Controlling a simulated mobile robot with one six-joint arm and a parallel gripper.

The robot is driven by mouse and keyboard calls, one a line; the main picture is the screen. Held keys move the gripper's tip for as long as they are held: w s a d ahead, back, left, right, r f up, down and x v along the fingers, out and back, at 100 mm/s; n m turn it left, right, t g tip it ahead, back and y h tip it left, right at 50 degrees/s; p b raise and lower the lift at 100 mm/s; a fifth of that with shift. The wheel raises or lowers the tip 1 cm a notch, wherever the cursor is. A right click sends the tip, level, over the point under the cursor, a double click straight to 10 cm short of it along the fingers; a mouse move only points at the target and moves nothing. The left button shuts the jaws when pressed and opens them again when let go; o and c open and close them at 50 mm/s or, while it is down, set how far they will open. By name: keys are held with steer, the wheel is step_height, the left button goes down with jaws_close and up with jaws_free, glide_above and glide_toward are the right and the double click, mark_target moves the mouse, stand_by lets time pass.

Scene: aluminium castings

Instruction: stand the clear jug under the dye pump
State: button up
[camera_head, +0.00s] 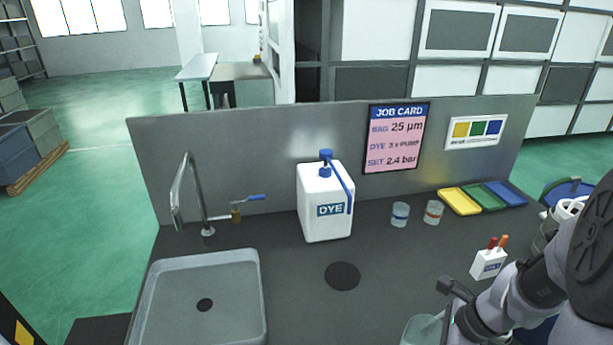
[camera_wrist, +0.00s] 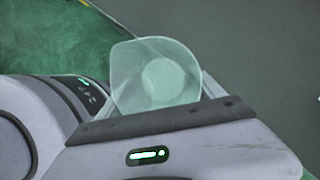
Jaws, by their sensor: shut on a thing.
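The clear jug (camera_head: 422,331) is at the bottom edge of the head view, partly cut off, beside my gripper (camera_head: 446,322). In the wrist view the jug (camera_wrist: 155,75) is seen from above, with its round mouth and a pouring lip at the left. My gripper (camera_wrist: 155,105) is shut on it; the fingertips are mostly hidden. The dye pump (camera_head: 325,200) is a white bottle labelled DYE with a blue pump head and a blue tube down its right side. It stands at the back of the counter, up and left of the jug.
A dark round spot (camera_head: 342,276) lies on the counter in front of the dye bottle. A sink (camera_head: 254,300) with a tap is at left. Two small cups (camera_head: 400,214) (camera_head: 433,212), coloured trays (camera_head: 459,201) and a marker holder (camera_head: 488,263) are at right.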

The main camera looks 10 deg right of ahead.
steer(key=w+a+f+n+g+h, duration=0.1)
steer(key=w+a+n+g, duration=0.1)
steer(key=n, duration=0.6)
steer(key=w+a+f+n+g+h, duration=0.1)
steer(key=w+a+n+g, duration=0.2)
steer(key=a+n, duration=0.4)
steer(key=w+a+f+n+g+h, duration=0.1)
steer(key=w+a+n+g, duration=0.1)
steer(key=a+n, duration=0.3)
steer(key=shift+w+a+n+b, duration=0.1)
steer(key=shift+w+n, duration=0.2)
steer(key=shift+n, duration=0.35)
steer(key=shift+w+d+n+b, duration=0.15)
steer(key=shift+w+n, duration=0.15)
steer(key=shift+n, duration=0.3)
steer(key=shift+w+a+n+b, duration=0.15)
steer(key=shift+w+n, duration=0.15)
steer(key=shift+n, duration=0.35)
steer(key=shift+w+a+n+h, duration=0.2)
steer(key=shift+a+n+h, duration=0.2)
steer(key=shift+n, duration=0.3)
steer(key=shift+d, duration=0.1)
